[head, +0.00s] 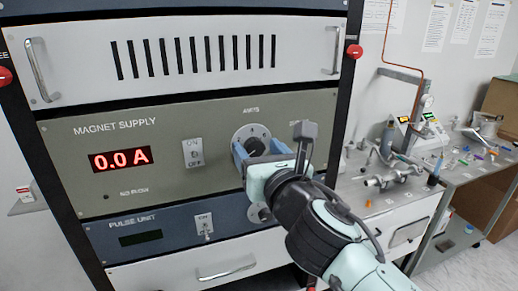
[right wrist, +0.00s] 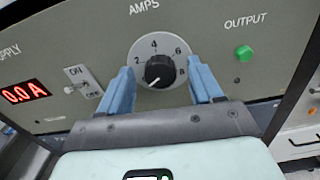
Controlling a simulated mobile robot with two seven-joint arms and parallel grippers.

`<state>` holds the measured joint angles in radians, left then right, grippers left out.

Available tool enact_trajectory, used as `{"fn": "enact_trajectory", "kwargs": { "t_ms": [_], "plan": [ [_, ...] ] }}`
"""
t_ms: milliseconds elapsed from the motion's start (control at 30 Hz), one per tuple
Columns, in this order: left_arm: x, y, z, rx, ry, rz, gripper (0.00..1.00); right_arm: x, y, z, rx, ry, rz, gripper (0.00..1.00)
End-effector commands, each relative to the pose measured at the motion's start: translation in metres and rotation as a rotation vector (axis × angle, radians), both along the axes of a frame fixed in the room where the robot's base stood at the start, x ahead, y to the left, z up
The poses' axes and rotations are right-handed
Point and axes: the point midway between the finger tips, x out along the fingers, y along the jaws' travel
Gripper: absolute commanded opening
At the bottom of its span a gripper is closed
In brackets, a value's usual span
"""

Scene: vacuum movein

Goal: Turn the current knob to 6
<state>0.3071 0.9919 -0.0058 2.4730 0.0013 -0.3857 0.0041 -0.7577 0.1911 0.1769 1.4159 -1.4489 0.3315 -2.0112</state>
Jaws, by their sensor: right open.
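The current knob (right wrist: 160,70) is black and sits on a round pale dial (right wrist: 141,54) under the word AMPS, marked 2, 4, 6 and 8. Its light mark appears toward the lower left, below the 2. My right gripper (head: 258,150) is open, with a blue finger on each side of the dial and a gap to the knob. In the head view the dial (head: 250,132) is partly hidden by this gripper. The red display (head: 121,159) on the magnet supply panel (head: 75,176) reads 0.0 A. My left gripper is not in view.
An ON/OFF switch (head: 193,152) is left of the dial, and a green output button (right wrist: 244,53) is right of it. The pulse unit (head: 160,240) is below, with its own switch (head: 205,229). A cluttered bench (head: 385,205) stands right of the rack.

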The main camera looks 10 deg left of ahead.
Motion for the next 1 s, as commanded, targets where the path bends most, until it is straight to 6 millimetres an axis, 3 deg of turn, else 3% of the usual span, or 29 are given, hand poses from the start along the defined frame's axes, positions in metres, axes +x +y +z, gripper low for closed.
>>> {"fn": "enact_trajectory", "kwargs": {
  "t_ms": [267, 433, 467, 1000],
  "plan": [
    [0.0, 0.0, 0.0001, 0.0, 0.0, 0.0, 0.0, 0.0014, 0.0006, -0.0005, 0.0, 0.0, 0.0, 0.65],
    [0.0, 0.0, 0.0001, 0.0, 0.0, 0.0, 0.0, 0.0013, 0.0006, -0.0005, 0.0, 0.0, 0.0, 0.13],
    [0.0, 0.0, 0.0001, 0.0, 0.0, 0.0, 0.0, 0.0013, 0.0006, -0.0005, 0.0, 0.0, 0.0, 0.09],
    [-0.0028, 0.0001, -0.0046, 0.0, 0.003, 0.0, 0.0, 0.0015, 0.0, -0.0013, 0.123, 0.083, 0.0, 0.09]
  ]
}}
